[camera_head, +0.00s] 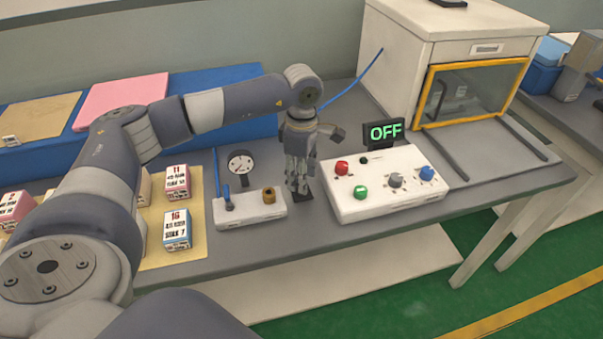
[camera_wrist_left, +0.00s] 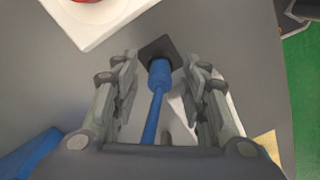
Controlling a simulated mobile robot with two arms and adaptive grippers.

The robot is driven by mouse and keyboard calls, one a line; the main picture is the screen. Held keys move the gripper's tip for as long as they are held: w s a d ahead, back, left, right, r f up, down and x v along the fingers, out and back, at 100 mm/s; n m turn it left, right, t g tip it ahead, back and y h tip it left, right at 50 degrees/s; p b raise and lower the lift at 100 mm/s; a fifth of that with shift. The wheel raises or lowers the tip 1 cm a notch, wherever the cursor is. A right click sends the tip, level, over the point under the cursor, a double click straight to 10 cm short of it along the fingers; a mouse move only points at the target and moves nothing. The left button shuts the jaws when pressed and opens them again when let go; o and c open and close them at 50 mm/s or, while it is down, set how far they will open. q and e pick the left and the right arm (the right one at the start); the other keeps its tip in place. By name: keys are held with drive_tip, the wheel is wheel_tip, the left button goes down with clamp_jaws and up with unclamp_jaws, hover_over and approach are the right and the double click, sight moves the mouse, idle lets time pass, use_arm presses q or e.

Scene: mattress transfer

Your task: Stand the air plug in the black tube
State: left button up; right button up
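My left gripper (camera_head: 299,188) points down over a small dark stand (camera_head: 305,197) on the grey table, between two white boxes. The left wrist view shows the blue air plug (camera_wrist_left: 160,74) between the two fingers of the gripper (camera_wrist_left: 163,75). Gaps show on both sides of the plug, so the fingers look open around it. The plug's far end is at the dark square base (camera_wrist_left: 158,46). The black tube itself is hidden behind the plug, so I cannot tell how deep the plug sits. My right gripper is not in view.
A white box with a gauge (camera_head: 241,163) stands left of the gripper. A white control box (camera_head: 350,207) with coloured knobs and an OFF display (camera_head: 386,131) stands right. A blue hose (camera_head: 360,73) rises behind the gripper. Small boxes (camera_head: 177,229) lie farther left.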

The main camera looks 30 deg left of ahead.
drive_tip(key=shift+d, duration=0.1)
use_arm(q)
wheel_tip(320, 180, up, 12)
idle(0.5)
idle(0.5)
